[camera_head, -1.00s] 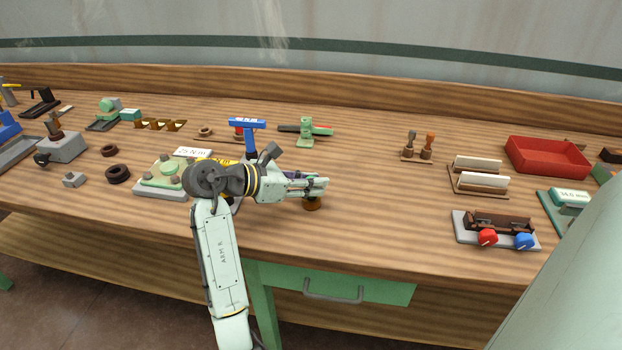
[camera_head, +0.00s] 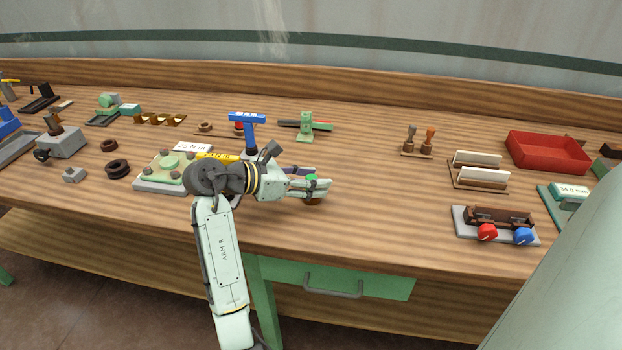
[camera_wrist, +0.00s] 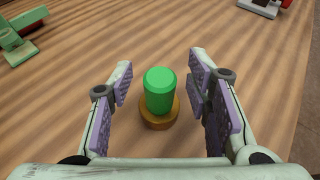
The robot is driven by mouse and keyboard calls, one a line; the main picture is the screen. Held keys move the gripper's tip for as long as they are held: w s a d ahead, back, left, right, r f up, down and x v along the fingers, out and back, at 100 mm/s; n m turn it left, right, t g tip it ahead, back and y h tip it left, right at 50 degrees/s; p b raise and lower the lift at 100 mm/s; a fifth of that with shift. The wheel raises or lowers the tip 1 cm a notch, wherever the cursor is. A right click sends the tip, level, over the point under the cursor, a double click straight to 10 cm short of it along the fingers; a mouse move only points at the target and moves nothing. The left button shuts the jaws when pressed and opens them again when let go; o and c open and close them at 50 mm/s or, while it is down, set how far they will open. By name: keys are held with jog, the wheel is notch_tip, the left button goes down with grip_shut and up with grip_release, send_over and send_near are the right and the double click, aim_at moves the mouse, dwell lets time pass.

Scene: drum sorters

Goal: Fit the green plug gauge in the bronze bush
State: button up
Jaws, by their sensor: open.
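The green plug gauge (camera_wrist: 160,90) stands upright in the bronze bush (camera_wrist: 160,113) in the wrist view, its lower end inside the ring. How deep it goes is hidden. The bush rests on the wooden bench. My gripper (camera_wrist: 161,83) is open, with one purple-padded finger on each side of the plug gauge and visible gaps to both pads. In the head view my gripper (camera_head: 322,187) is low over the bench near its front edge. The plug gauge's green top (camera_head: 312,177) shows between the fingers, and the bush (camera_head: 312,201) shows partly beneath them.
A green stand (camera_head: 305,128) with red and dark bars is behind my gripper. A blue T-shaped tool (camera_head: 247,120) and a green-topped plate (camera_head: 158,172) are to the left. A red tray (camera_head: 548,152) and a fixture with knobs (camera_head: 495,222) are right. Bench between is clear.

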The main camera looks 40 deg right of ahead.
jog(key=v, duration=1.2)
